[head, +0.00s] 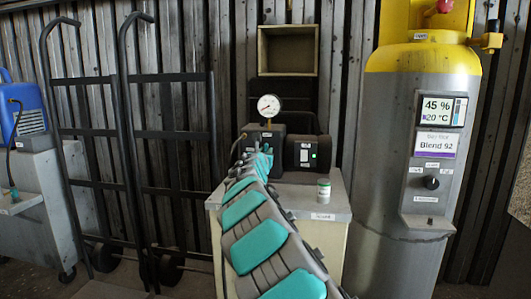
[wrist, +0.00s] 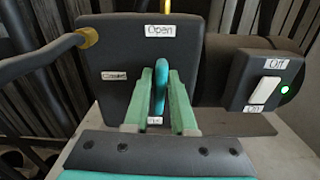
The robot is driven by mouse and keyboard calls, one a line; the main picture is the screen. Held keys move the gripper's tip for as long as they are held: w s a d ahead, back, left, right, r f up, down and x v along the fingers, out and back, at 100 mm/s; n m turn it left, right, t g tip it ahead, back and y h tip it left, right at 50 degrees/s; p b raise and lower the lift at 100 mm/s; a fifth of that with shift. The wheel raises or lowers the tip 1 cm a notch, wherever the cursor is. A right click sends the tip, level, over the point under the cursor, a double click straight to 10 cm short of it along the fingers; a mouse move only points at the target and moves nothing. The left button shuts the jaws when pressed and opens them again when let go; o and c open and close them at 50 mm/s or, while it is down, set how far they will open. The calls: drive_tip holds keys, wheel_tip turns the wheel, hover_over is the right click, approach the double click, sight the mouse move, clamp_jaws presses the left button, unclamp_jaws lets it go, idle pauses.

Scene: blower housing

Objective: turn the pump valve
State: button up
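The pump (head: 307,151) sits on a small cabinet in the middle of the head view. In the wrist view, the dark valve block (wrist: 115,60) carries a label "Open" at its top and another label at its left that seems to read "Closed". A teal valve lever (wrist: 160,88) stands upright in front of the block, below the "Open" label. My gripper (wrist: 161,85) has its two green fingers on either side of the lever, close to it. Whether they press on it I cannot tell. In the head view my arm hides most of the valve and lever.
A pressure gauge (head: 269,106) rises above the pump. A switch box (wrist: 264,85) with a lit green light is to the right. A small can (head: 323,190) stands on the cabinet top (head: 335,210). A tall gas cylinder (head: 405,150) is right; hand trucks (head: 130,130) lean left.

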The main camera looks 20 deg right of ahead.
clamp_jaws()
drive_tip(key=shift+m+b, duration=0.4)
drive_tip(key=shift+f+m+b, duration=0.2)
drive_tip(key=shift+m+b, duration=0.65)
drive_tip(key=shift+m, duration=0.25)
drive_tip(key=m+b, duration=0.3)
drive_tip(key=m, duration=0.1)
drive_tip(key=shift+s+d, duration=0.1)
drive_tip(key=shift+d, duration=0.05)
drive_tip(key=m+b, duration=0.4)
drive_tip(key=m, duration=0.1)
drive_tip(key=shift+f+m+b, duration=0.15)
drive_tip(key=shift+m+b, duration=0.25)
drive_tip(key=m+b, duration=0.3)
drive_tip(key=m, duration=0.1)
drive_tip(key=shift+d, duration=0.15)
drive_tip(key=shift+m, duration=0.3)
